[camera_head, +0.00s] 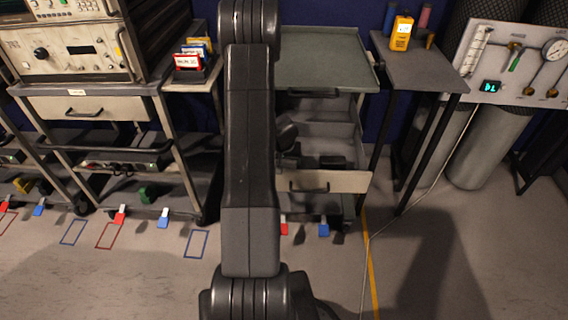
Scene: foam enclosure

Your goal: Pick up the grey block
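I cannot make out a grey block for certain in this view. A cart in the middle has an open drawer (345,182) with a pale front and a dark handle. The inside of the drawer is grey and shadowed, with dark shapes in it that I cannot tell apart. My black arm rises through the middle of the picture and covers the left part of the cart. Dark parts beside my arm, over the drawer, may belong to my wrist or gripper. The fingertips are not clear, and I cannot see whether they hold anything.
The cart's grey-green top tray (325,62) is empty. A side table (425,68) bears a yellow meter (402,34). A gauge panel (515,65) stands at the right. A bench with instruments (70,52) is at the left. Open floor lies in front, with a cable (408,216) at the right.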

